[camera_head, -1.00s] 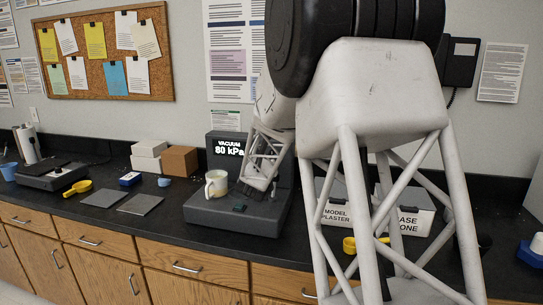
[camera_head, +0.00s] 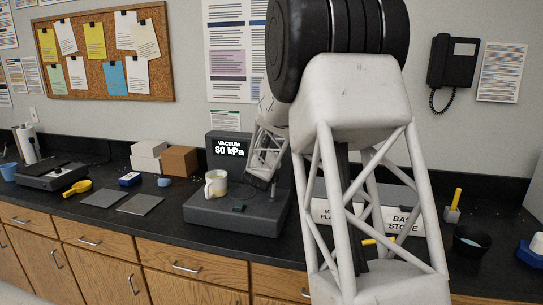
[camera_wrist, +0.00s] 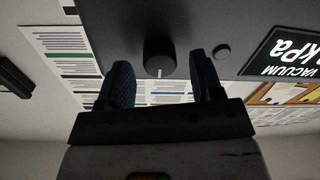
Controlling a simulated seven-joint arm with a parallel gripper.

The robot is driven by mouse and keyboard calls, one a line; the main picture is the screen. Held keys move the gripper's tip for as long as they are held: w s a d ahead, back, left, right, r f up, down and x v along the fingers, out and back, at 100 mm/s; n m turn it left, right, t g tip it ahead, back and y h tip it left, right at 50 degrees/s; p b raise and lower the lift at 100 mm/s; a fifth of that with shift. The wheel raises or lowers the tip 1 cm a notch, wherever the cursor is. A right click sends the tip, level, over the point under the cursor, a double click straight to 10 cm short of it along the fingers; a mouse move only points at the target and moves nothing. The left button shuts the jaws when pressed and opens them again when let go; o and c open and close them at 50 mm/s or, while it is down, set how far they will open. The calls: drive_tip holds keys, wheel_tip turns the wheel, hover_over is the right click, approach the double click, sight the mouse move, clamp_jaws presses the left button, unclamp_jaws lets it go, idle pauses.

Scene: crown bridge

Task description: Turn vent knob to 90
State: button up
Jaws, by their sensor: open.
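The grey vacuum unit (camera_head: 262,214) stands on the black counter, and its display (camera_head: 229,147) reads "VACUUM 80 kPa". In the wrist view, a round black knob (camera_wrist: 158,52) with a short white mark at its lower edge sits on the grey panel. I take it for the vent knob. My gripper (camera_wrist: 160,64) is open, with one dark finger on each side of the knob; gaps show, and I see no contact. In the head view, the knob is hidden behind my arm, whose end is at the unit's right side.
A cream cup (camera_head: 211,188) stands on the unit's base, left of my arm. A smaller round button (camera_wrist: 222,51) is beside the knob. Labelled bins (camera_head: 401,220) and a dark bowl (camera_head: 471,240) are at the right. Flat grey plates (camera_head: 140,204) lie left.

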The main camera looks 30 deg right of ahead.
drive_tip(key=shift+w+d, duration=0.35)
drive_tip(key=shift+w, duration=0.05)
drive_tip(key=shift+c, duration=0.4)
drive_tip(key=c, duration=0.8)
drive_tip(key=shift+c, duration=0.2)
